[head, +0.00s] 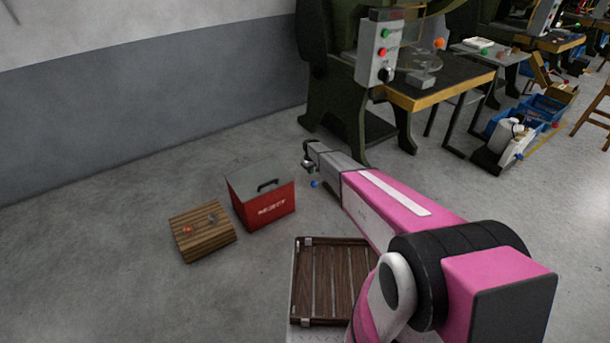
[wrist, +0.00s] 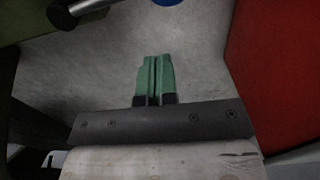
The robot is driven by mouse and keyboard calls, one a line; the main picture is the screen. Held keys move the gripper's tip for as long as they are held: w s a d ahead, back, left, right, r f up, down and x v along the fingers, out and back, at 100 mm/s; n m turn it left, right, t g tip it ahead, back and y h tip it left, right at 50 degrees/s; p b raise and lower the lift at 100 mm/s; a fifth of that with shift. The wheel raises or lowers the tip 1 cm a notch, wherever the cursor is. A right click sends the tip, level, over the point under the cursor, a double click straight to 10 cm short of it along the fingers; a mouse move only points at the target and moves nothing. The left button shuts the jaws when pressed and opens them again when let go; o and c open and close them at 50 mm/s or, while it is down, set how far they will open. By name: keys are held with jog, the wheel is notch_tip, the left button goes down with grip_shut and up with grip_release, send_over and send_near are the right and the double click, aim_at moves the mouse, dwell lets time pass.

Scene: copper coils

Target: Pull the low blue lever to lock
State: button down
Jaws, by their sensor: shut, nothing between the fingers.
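The low blue lever shows only as a small blue knob (head: 314,184), close below the end of my arm in the head view. In the wrist view part of the blue knob (wrist: 167,2) is cut off by the top edge, beyond my fingertips and slightly right of them. The lever's shaft cannot be made out. My gripper (wrist: 154,57) has green fingers pressed together with nothing between them, apart from the knob. In the head view my own wrist hides the fingers.
A metal rod with a dark knob (wrist: 61,16) is at upper left in the wrist view. A red REJECT box (head: 264,207) stands left of my arm; its red side (wrist: 285,70) fills the wrist view's right. A wooden crate (head: 203,230) and green press (head: 335,90) stand nearby.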

notch_tip(320, 180, up, 5)
jog(key=shift+f, duration=0.1)
dwell(0.4)
jog(key=s+d+r+m, duration=0.2)
jog(key=s+d+r, duration=0.5)
jog(key=s, duration=0.9)
jog(key=s+d+r+m, duration=0.2)
jog(key=s+d+r, duration=0.5)
jog(key=s+r, duration=0.7)
jog(key=s+d+r+m, duration=0.3)
jog(key=s+d+r, duration=0.4)
jog(key=s, duration=1.1)
notch_tip(320, 180, up, 4)
jog(key=shift+r, duration=0.15)
jog(key=shift+s, duration=0.1)
